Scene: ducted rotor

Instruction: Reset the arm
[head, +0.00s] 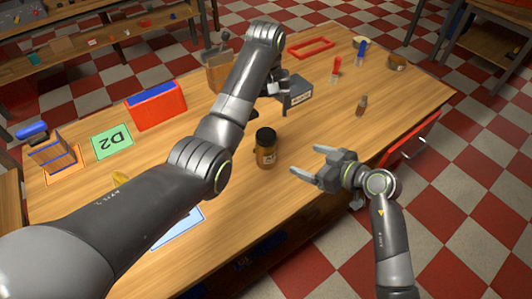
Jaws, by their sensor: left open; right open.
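My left arm (190,150) reaches from the lower left across the table and bends down at its far end. My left gripper (274,84) is open beside a dark grey box with a white label (296,97); its fingers are partly hidden, and I cannot tell if they touch the box. My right gripper (309,164) is open and empty over the table's right front part, fingers pointing left. A jar with a black lid and amber contents (265,150) stands upright to its left, apart from it.
A red drawer (408,140) stands open at the right edge.

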